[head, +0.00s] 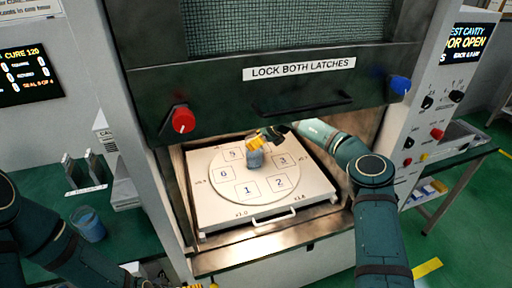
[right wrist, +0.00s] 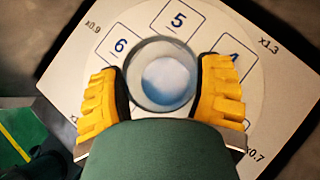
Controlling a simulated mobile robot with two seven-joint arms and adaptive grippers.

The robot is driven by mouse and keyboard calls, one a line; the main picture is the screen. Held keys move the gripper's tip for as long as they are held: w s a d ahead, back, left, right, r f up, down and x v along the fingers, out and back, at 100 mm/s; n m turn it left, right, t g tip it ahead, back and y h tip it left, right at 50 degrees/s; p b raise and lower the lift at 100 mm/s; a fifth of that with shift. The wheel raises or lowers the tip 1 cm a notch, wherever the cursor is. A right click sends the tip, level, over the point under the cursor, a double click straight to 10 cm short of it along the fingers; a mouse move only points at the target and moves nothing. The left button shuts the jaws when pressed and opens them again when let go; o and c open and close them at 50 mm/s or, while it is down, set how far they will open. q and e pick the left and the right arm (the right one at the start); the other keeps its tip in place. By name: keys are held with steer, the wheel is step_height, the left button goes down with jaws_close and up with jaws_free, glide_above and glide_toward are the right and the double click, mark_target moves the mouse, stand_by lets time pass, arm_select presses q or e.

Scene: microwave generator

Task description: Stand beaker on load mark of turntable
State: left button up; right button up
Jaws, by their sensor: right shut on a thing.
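A clear beaker with pale blue contents (head: 256,160) is over the middle of the round white turntable (head: 221,177). My right gripper (head: 262,141) is shut on it. In the right wrist view, the yellow fingers of the gripper (right wrist: 163,90) flank the round beaker (right wrist: 164,78), and squares 5, 6 and 4 show around it. I cannot tell whether its base touches the turntable. Numbered squares ring the disc; square 4 is mostly hidden by my gripper in the head view. Only yellow tips of my left gripper (head: 200,286) show at the bottom edge.
The turntable sits on a white tray (head: 215,217) with a front handle (head: 273,216), inside the open cavity. The raised door (head: 225,103) hangs above, with a red knob (head: 180,121) and a blue knob (head: 399,86).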

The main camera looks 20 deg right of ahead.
step_height(320, 180, down, 3)
steer(key=shift+r, duration=0.1)
steer(key=o, duration=1.3)
steer(key=shift+f, duration=0.2)
steer(key=shift+r, duration=0.1)
steer(key=shift+d+r, duration=0.15)
steer(key=shift+r, duration=0.05)
steer(key=v, duration=1.1)
steer(key=shift+s+d+r, duration=0.1)
steer(key=shift+s+r, duration=0.1)
steer(key=shift+r, duration=0.1)
